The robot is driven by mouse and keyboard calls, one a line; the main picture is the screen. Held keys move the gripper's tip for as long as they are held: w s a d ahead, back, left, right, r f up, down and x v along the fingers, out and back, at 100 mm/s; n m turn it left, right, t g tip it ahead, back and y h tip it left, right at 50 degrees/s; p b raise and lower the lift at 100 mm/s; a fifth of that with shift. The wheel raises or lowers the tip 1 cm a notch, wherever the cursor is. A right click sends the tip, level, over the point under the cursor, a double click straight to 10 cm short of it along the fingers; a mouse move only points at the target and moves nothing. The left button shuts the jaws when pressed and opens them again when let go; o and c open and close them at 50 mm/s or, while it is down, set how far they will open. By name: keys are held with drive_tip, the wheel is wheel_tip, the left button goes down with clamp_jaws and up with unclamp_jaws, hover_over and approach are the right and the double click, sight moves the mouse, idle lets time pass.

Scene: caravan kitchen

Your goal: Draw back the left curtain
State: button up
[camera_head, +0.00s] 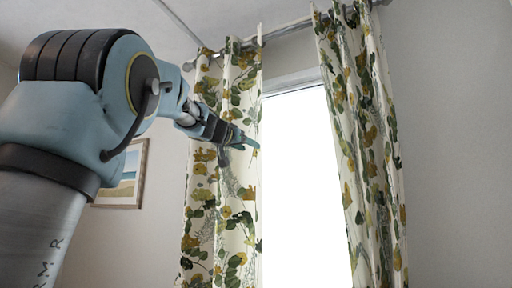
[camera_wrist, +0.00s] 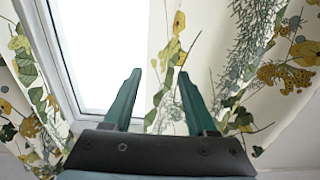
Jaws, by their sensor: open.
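The left curtain (camera_head: 222,215), cream with green and yellow leaves, hangs from the rod at the left side of the bright window. My gripper (camera_head: 252,146) is in front of it, near its inner edge. In the wrist view my gripper (camera_wrist: 158,84) is open, with two green fingers apart. The left curtain's fabric (camera_wrist: 215,60) fills the right of that view, and its edge passes behind the fingers. I cannot tell whether a finger touches it. My wrist hides part of the curtain in the head view.
The right curtain (camera_head: 365,150) hangs on the other side of the window (camera_head: 303,190). The curtain rod (camera_head: 285,30) runs above both. A framed beach picture (camera_head: 122,175) is on the wall behind my arm. The wall at the right (camera_head: 455,150) is bare.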

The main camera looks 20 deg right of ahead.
sight(255, 150)
drive_tip(key=p+x, duration=0.2)
drive_tip(key=x, duration=0.4)
drive_tip(key=shift+w+d+p, duration=0.15)
drive_tip(key=shift+p, duration=0.25)
clamp_jaws()
idle(1.0)
